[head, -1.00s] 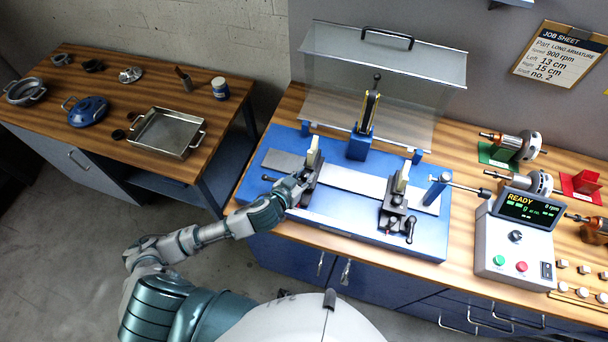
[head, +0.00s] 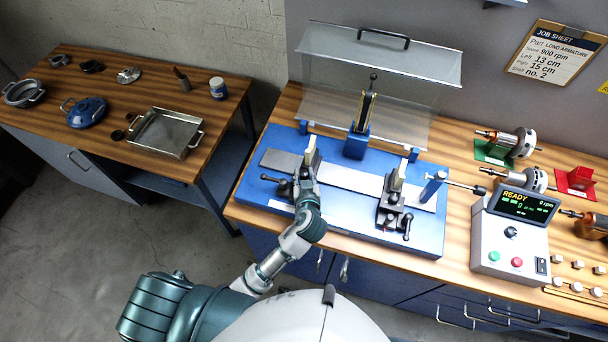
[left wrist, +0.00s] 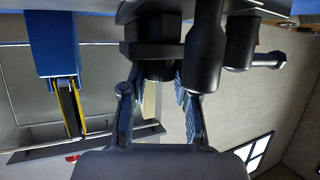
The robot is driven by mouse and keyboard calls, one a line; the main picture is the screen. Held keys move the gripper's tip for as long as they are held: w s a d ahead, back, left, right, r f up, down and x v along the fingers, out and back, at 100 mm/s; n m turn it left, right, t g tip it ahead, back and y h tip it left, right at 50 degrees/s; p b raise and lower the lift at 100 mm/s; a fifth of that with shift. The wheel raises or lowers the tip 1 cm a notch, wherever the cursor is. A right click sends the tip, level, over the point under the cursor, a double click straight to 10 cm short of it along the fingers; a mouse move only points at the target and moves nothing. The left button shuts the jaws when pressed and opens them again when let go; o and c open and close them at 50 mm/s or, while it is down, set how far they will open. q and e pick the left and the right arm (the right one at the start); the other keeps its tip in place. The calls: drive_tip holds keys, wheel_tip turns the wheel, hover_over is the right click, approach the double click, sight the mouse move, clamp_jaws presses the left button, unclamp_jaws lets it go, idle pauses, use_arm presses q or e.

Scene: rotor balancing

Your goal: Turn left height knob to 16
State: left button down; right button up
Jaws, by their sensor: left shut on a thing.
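The left support (head: 310,160) stands on the left of the blue balancing machine (head: 345,222), a dark stand with a pale upright block. My left gripper (head: 303,190) is at its near side and hides the height knob in the head view. In the left wrist view my left gripper (left wrist: 160,95) has both fingers closed around a dark knob (left wrist: 158,68) under the stand's dark body. No height scale reading can be made out. My right gripper is not in view.
The right support (head: 392,195) with its handle stands to the right. A clear guard (head: 375,75) is raised behind. The control box (head: 512,235) reads READY, 0 rpm. The job sheet (head: 555,52) says left 13 cm, right 15 cm. Rotors lie at the far right.

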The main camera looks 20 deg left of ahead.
use_arm(q)
drive_tip(key=shift+n+y, duration=0.3)
drive_tip(key=shift+d, duration=0.1)
drive_tip(key=c, duration=0.8)
unclamp_jaws()
drive_tip(key=shift+c, duration=0.2)
drive_tip(key=v, duration=1.2)
drive_tip(key=shift+w+d, duration=0.1)
